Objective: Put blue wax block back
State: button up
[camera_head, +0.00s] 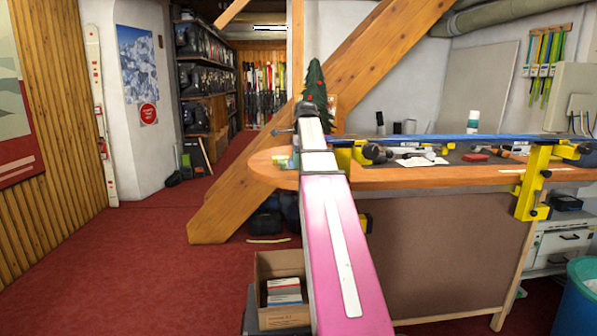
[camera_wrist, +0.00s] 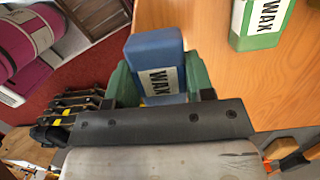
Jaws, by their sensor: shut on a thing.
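The blue wax block (camera_wrist: 155,52) has a white label reading WAX and sits between the green fingers of my gripper (camera_wrist: 160,82) in the wrist view. My gripper is shut on it. The block overlaps the bench's rounded edge in that view; its height above the wood cannot be told. A green wax block (camera_wrist: 264,20) with a WAX label lies on the wooden bench top (camera_wrist: 225,85), to the right of the blue block and apart from it. In the head view my arm hides most of the gripper and I cannot make out the blue block.
The bench (camera_head: 440,175) carries a ski (camera_head: 440,137) in yellow clamps (camera_head: 536,180), tools and a red block (camera_head: 475,157). A small decorated tree (camera_head: 314,80) stands behind my arm. Red carpet at left is free.

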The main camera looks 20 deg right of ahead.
jog(key=shift+d+f, duration=0.1)
jog(key=shift+f, duration=2)
jog(key=o, duration=1)
jog(key=shift+f, duration=0.1)
jog(key=shift+c, duration=0.2)
jog(key=r, duration=0.4)
jog(key=d+r, duration=0.1)
jog(key=r, duration=0.7)
jog(key=shift+s+d, duration=0.3)
jog(key=shift+d, duration=0.05)
